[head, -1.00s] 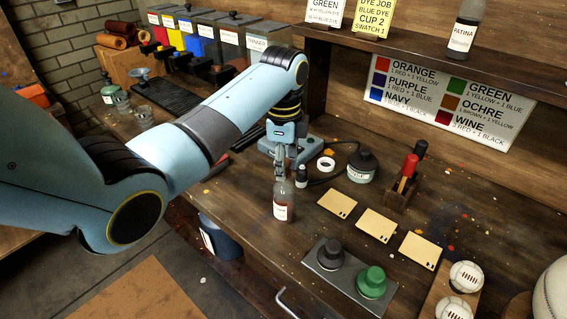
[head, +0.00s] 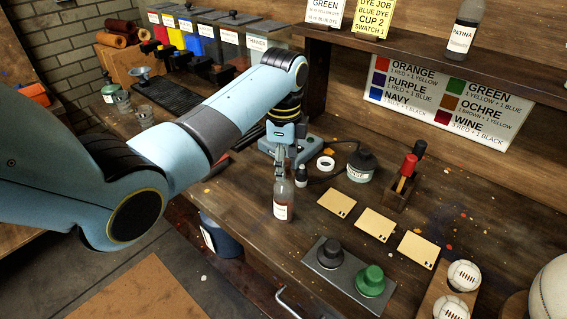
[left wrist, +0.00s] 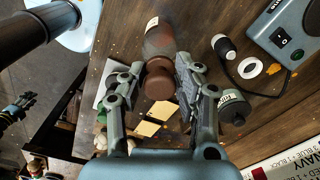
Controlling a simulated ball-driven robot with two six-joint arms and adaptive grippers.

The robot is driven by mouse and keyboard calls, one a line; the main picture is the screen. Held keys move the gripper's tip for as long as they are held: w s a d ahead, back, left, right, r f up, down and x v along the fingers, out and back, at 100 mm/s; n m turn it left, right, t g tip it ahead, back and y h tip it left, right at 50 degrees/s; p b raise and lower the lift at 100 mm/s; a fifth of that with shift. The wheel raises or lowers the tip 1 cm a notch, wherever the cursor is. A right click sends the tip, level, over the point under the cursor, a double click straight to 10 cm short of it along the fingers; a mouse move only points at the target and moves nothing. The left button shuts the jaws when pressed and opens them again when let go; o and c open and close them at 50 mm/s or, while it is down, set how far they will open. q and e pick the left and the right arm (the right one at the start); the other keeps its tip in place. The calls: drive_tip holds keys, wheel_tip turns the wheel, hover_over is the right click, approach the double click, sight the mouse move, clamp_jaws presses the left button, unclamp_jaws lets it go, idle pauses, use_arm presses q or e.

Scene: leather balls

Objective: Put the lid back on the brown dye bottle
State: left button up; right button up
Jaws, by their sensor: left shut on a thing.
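The brown dye bottle (head: 283,200) stands upright on the bench, with a pale label on its front. It also shows in the left wrist view (left wrist: 160,38). My left gripper (head: 280,168) is directly above the bottle, pointing down. In the left wrist view my left gripper's fingers (left wrist: 160,84) are on either side of the brown lid (left wrist: 159,86), shut on it. The lid lines up with the bottle's top; I cannot tell whether it is seated. A dark jointed shape at the left edge of that view looks like my right gripper (left wrist: 18,106), too small to read.
Behind the bottle are a small dark bottle with a white body (head: 301,176), a white ring (head: 325,163) and a dark round jar (head: 361,167). Cream swatches (head: 337,203) lie to the right. A plate with black and green knobs (head: 323,262) is nearer the front edge.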

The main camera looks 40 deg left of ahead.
use_arm(q)
drive_tip(key=shift+f, duration=0.2)
idle(1.1)
drive_tip(key=o, duration=1.5)
drive_tip(key=shift+r, duration=3.55)
drive_tip(key=shift+c, duration=0.4)
clamp_jaws()
drive_tip(key=shift+f, duration=0.25)
